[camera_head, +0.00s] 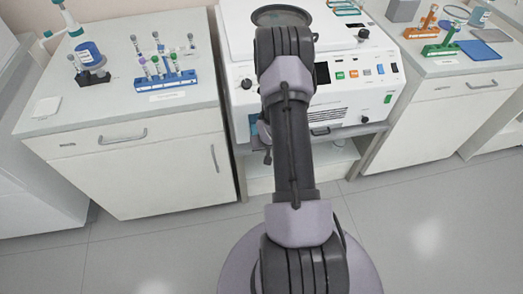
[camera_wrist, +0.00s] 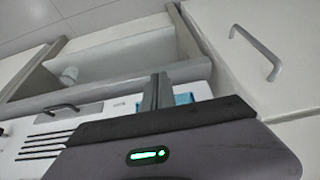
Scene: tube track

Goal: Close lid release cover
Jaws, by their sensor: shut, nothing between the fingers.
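The white lab machine (camera_head: 345,100) with its control panel stands behind my arm in the head view. In the wrist view its white front (camera_wrist: 25,135) has dark vent slots and a dark handle (camera_wrist: 68,109). A light-blue patch (camera_wrist: 183,99) shows on this front, partly behind my fingers; it also shows left of my arm in the head view (camera_head: 254,126). I cannot tell whether it is the lid release cover or the recess behind one. My gripper (camera_wrist: 160,80) is shut and empty, its fingers close in front of the patch; contact is unclear.
A left counter (camera_head: 110,115) holds a blue tube rack (camera_head: 165,81) and a blue-labelled container (camera_head: 88,52). A right counter (camera_head: 425,68) holds orange and green racks. An open shelf (camera_head: 325,160) lies under the machine. A cabinet handle (camera_wrist: 255,50) shows in the wrist view. The floor in front is clear.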

